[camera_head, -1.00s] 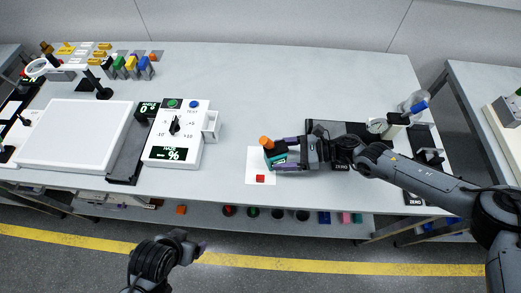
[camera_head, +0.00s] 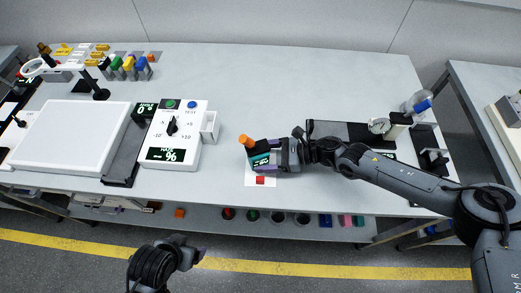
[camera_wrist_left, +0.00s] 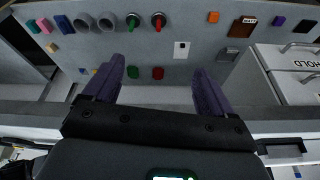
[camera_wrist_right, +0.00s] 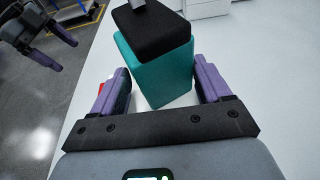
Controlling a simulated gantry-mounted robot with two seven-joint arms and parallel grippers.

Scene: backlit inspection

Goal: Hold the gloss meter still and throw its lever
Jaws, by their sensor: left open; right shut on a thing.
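The gloss meter (camera_head: 262,161) is a teal block with a black top and an orange-tipped lever (camera_head: 245,140) leaning to the left. It stands on a white sheet on the table. My right gripper (camera_head: 270,156) is shut on its body from the right. In the right wrist view the teal body (camera_wrist_right: 160,75) is between the purple fingers; the black top (camera_wrist_right: 152,32) shows, but the orange lever tip is out of frame. My left gripper (camera_head: 201,252) is open and empty, low in front of the table; its fingers (camera_wrist_left: 155,95) also show in the left wrist view.
A red square (camera_head: 260,180) lies on the sheet's front part. A white haze instrument (camera_head: 174,135) with a dial stands left of the meter. A black mat (camera_head: 350,130) with a gauge is to the right. Bare table lies behind the meter. A lower shelf holds several small items.

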